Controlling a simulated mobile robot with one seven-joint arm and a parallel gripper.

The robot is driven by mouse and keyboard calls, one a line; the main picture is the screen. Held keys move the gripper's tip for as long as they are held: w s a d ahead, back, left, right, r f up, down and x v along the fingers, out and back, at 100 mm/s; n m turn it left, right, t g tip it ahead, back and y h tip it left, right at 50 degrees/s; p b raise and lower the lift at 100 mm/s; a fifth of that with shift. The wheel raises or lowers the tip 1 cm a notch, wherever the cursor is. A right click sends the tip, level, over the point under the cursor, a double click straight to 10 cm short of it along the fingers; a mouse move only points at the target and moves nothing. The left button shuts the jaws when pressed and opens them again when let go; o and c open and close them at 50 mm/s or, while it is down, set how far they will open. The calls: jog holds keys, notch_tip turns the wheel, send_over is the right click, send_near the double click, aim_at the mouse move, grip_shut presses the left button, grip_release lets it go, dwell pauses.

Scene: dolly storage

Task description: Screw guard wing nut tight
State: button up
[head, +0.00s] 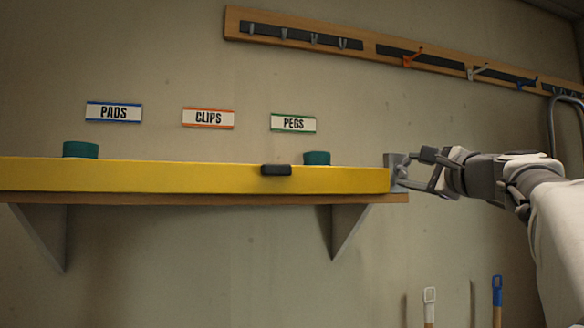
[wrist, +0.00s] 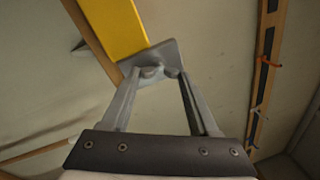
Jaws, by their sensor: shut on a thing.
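The guard is a long yellow bar (head: 200,177) along the front of a wall shelf; its end also shows in the wrist view (wrist: 112,28). A grey metal bracket (head: 391,163) sits at its right end and shows in the wrist view (wrist: 160,55). My gripper (head: 408,172) reaches in from the right, close against the bracket's outer face. In the wrist view my gripper (wrist: 160,74) has its fingertips closed in on a small grey wing nut (wrist: 152,71) at the bracket. The nut is mostly hidden by the fingertips, so its angle and tightness cannot be told.
A wooden shelf (head: 230,198) on grey supports carries the bar. A dark handle (head: 276,170) is on the bar's front. A hook rail (head: 370,48) is above; tool handles (head: 497,290) stand below right.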

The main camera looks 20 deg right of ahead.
jog(key=shift+m, duration=0.7)
jog(key=o, duration=1.4)
jog(key=shift+s, duration=0.15)
